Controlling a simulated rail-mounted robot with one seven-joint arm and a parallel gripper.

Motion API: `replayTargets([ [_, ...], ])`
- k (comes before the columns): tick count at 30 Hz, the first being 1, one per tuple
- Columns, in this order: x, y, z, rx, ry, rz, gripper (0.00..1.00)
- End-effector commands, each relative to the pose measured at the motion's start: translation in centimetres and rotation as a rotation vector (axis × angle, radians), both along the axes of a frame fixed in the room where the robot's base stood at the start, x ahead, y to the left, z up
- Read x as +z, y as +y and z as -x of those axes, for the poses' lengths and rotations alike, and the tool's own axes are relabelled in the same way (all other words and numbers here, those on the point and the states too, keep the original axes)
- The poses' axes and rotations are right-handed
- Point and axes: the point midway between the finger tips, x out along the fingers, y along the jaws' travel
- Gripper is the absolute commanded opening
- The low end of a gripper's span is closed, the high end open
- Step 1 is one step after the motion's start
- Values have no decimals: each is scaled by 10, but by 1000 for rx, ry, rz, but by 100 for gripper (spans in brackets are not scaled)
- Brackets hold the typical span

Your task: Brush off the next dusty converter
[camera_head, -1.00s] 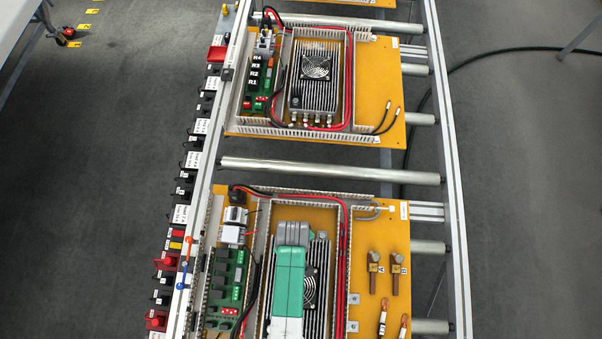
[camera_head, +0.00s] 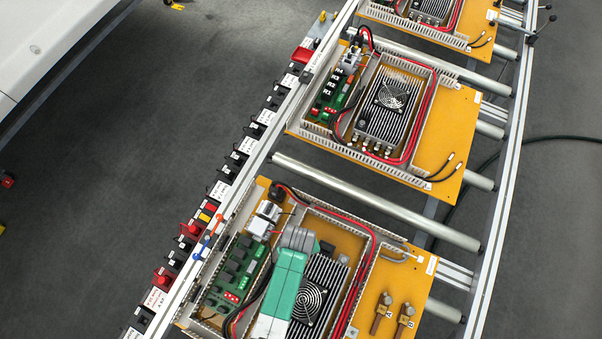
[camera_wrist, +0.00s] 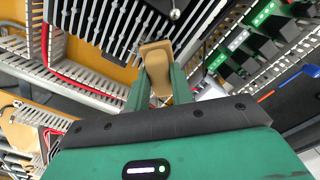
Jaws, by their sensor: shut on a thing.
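My gripper (camera_wrist: 160,92) has green fingers shut on a tan block, which looks like a brush handle (camera_wrist: 156,62); no bristles show. In the head view my green-and-grey arm end hangs over the left side of the near converter (camera_head: 318,290), a black finned box with a round fan. The fingertips are hidden there. The middle converter (camera_head: 388,110) stands on the panel behind, with a pale, dusty-looking patch at its far end and around the fan. A third converter (camera_head: 432,10) is partly cut off at the top edge.
Each orange panel (camera_head: 447,130) carries grey slotted ducts, red and black cables and a green circuit board (camera_head: 236,270). A bare roller (camera_head: 375,200) lies in the gap between the near and middle panels. Labelled switches line the left rail (camera_head: 250,190). Two brass lugs (camera_head: 382,310) are at lower right.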

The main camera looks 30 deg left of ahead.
Motion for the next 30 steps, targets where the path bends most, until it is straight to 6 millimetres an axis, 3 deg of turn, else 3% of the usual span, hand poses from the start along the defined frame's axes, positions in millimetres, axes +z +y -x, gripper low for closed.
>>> replayTargets([
  [4, 22, 0, -1, -1, -1, 0, 0],
  [15, 57, -1, -1, -1, -3, 0, 0],
  [26, 62, 0, -1, -1, -3, 0, 0],
  [30, 76, 0, -1, -1, -3, -1, 0],
])
